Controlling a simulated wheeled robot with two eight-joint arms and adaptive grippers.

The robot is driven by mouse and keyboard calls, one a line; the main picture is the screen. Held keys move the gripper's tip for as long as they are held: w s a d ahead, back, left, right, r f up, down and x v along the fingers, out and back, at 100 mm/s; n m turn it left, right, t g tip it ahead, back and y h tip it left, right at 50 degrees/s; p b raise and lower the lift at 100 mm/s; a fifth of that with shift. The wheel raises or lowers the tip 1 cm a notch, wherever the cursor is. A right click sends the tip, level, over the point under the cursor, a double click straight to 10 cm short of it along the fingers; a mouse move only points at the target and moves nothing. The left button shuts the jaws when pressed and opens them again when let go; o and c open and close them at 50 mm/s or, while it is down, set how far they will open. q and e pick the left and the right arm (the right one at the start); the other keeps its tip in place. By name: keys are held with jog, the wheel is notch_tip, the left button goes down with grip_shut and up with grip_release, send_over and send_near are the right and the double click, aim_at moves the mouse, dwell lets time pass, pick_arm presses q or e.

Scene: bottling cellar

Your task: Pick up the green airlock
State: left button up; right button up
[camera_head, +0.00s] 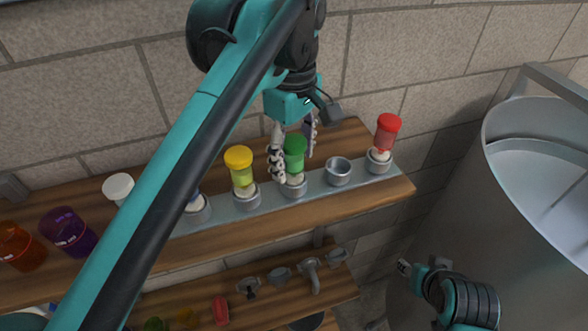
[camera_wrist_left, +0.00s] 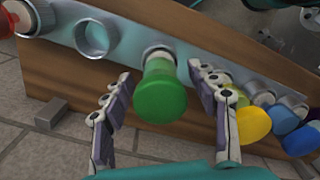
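The green airlock (camera_head: 294,150) stands upright in a metal socket of a grey rail on the wooden shelf, between the yellow airlock (camera_head: 240,165) and an empty socket (camera_head: 338,170). My left gripper (camera_head: 295,150) is around it, with one finger on each side. In the left wrist view the green airlock (camera_wrist_left: 160,92) lies between the two spread fingers of my left gripper (camera_wrist_left: 162,95), with gaps on both sides. My right gripper (camera_head: 405,268) is low at the right, away from the shelf; its fingers are too small to read.
A red airlock (camera_head: 386,132) stands at the rail's right end. White (camera_head: 118,187), orange (camera_head: 22,250) and purple (camera_head: 68,232) items are at the left. A lower shelf (camera_head: 265,305) holds taps and small items. A large steel tank (camera_head: 490,200) stands at the right. A stone wall (camera_head: 90,100) is close behind.

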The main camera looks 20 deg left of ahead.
pick_arm(q)
jog(key=c, duration=1)
jog(key=shift+r, duration=0.1)
